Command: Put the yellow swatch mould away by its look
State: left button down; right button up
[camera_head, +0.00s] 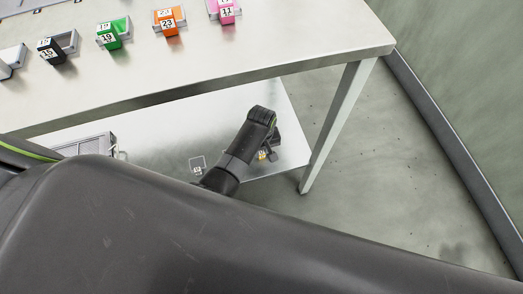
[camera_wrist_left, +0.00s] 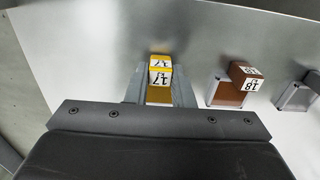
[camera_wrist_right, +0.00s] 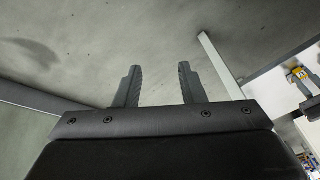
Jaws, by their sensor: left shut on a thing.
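The yellow mould (camera_wrist_left: 160,62), a block with "17" on its white faces, sits between the fingers of my left gripper (camera_wrist_left: 159,84), which is shut on it. A holder with a yellow panel (camera_wrist_left: 158,95) shows just below the block; I cannot tell whether they touch. In the head view the left gripper (camera_head: 268,148) is low over the lower shelf's right end, with a bit of yellow (camera_head: 262,155) showing. My right gripper (camera_wrist_right: 160,84) is open and empty in the right wrist view, with floor behind it. It is not visible in the head view.
A brown block (camera_wrist_left: 245,74) marked "18" stands by a brown-panelled holder (camera_wrist_left: 227,92), right of the yellow one. The upper table (camera_head: 270,60) carries green (camera_head: 110,36), orange (camera_head: 168,20), pink (camera_head: 224,10) and black blocks by holders. A table leg (camera_head: 338,125) stands right of the shelf (camera_head: 285,130).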

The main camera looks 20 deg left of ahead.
aim_at(262, 152)
pick_arm(q)
jog(key=shift+f, duration=0.1)
jog(key=c, duration=1.3)
grip_release()
jog(key=shift+o, duration=0.2)
pick_arm(e)
jog(key=shift+r, duration=0.1)
pick_arm(q)
notch_tip(262, 152, up, 12)
jog(key=p, duration=0.5)
pick_arm(e)
notch_tip(262, 152, down, 6)
jog(key=s+d+g+h, duration=0.1)
jog(key=s+g, duration=0.1)
jog(key=shift+s+d, duration=0.2)
jog(key=shift+d, duration=0.2)
